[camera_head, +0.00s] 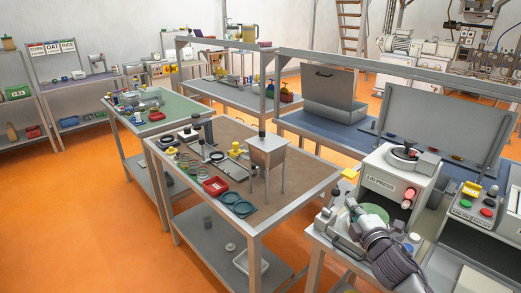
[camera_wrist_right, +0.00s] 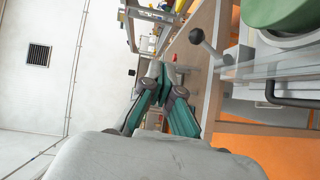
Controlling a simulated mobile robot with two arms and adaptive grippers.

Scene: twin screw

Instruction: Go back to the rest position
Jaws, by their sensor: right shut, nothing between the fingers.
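My right gripper (camera_head: 352,205) is at the right of the head view, its arm coming in from the lower right. Its fingers are shut with nothing between them, as the right wrist view also shows (camera_wrist_right: 155,72). It is in the air in front of the lid press (camera_head: 396,180), beside a green disc (camera_head: 375,213). In the wrist view the green disc (camera_wrist_right: 282,12) is at the top right, apart from the fingers. My left gripper is not in view.
A lever with a dark knob (camera_wrist_right: 196,36) stands close to my right gripper. A brown-topped table (camera_head: 270,209) with rings, a red bin (camera_head: 215,187) and a metal stand (camera_head: 268,150) is to the left. Orange floor (camera_head: 85,215) lies clear at the left.

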